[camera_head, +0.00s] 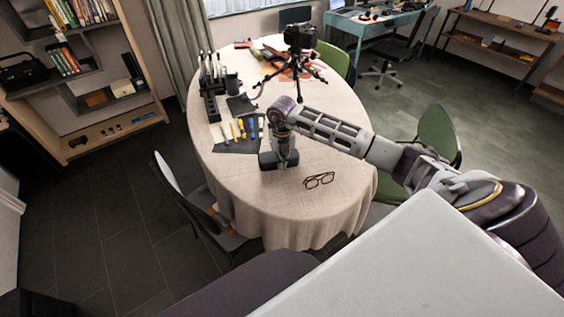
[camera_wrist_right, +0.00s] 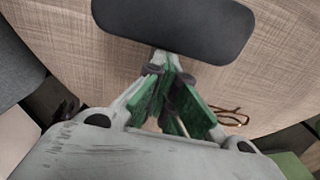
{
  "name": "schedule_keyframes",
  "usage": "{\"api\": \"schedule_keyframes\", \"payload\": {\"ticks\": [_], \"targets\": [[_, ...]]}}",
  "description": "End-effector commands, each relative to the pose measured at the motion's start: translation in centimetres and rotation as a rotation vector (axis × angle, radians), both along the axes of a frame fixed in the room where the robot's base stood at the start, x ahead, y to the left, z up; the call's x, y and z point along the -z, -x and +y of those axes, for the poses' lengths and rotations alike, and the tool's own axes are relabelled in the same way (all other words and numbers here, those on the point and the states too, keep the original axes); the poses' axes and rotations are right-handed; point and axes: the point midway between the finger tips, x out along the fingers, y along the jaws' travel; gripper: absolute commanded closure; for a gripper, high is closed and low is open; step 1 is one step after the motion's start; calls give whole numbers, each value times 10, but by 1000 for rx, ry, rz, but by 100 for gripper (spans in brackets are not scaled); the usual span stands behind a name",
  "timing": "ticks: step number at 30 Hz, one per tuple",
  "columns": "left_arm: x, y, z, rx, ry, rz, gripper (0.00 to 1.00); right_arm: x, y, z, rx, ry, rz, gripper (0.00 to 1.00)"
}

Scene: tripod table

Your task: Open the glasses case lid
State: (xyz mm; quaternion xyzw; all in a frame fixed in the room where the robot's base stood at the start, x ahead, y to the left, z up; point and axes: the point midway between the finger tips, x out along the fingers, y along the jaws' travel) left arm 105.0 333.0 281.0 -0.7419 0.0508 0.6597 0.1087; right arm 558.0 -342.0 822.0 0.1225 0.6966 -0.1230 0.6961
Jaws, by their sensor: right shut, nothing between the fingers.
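The dark glasses case (camera_head: 266,162) lies near the front of the round table, partly hidden by my right gripper in the head view. In the right wrist view the case (camera_wrist_right: 175,25) shows as a smooth dark shape with rounded ends, and its lid looks closed. My right gripper (camera_head: 287,161) points down at the case. Its fingertips (camera_wrist_right: 170,70) are together and empty, at the case's near edge in the wrist view. I cannot tell whether they touch it. My left gripper is not in view.
Eyeglasses (camera_head: 319,180) lie on the table (camera_head: 290,222) right of the case. Screwdrivers on a dark mat (camera_head: 235,146), a black tool rack (camera_head: 211,105) and a camera tripod (camera_head: 297,65) stand or lie farther back. Chairs surround the table.

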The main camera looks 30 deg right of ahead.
Motion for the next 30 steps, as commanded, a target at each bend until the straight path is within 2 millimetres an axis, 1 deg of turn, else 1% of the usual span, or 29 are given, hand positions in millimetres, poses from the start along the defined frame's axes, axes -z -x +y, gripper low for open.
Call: {"api": "schedule_keyframes", "payload": {"ticks": [3,10,19,30], "targets": [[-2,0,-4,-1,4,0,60,-4,-1,-1,0,0,0,100],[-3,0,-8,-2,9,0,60,-6,-2,-1,0,0,0,100],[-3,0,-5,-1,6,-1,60,-7,-2,-1,0,-1,-1,100],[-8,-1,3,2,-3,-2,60,-16,-6,-2,1,-1,0,100]]}}
